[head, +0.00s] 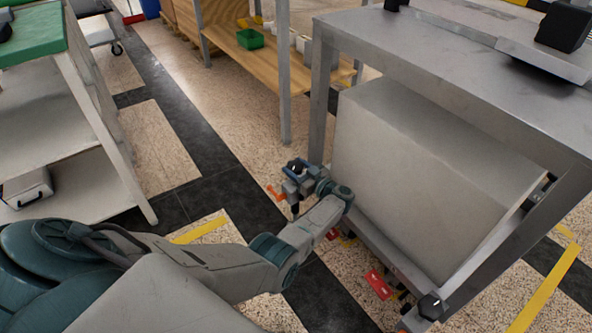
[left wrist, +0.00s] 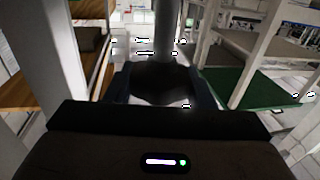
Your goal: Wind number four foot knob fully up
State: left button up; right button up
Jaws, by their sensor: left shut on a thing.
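My left gripper (head: 297,178) is at the foot of the far leg of the grey metal gantry table (head: 460,70). The left wrist view shows its two dark fingers (left wrist: 163,88) shut on a dark rounded knob (left wrist: 165,78), with a grey post (left wrist: 174,25) beyond it. In the head view my gripper mostly hides this knob. An orange lever (head: 274,193) sticks out beside it. Another black knob (head: 430,307) sits on the near foot, clear of my gripper. I cannot read any foot number. My right gripper is not in view.
A large pale box (head: 415,175) fills the space under the table, close to my forearm. Red parts (head: 377,284) lie low along the table's base. A white shelf unit (head: 75,130) stands at left, a wooden shelf (head: 265,65) behind. The floor between is clear.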

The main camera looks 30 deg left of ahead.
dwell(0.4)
pick_arm(q)
jog(key=o, duration=1)
jog(key=p+v, duration=0.1)
jog(key=v, duration=0.9)
jog(key=shift+d+p, duration=0.35)
jog(key=shift+d, duration=0.05)
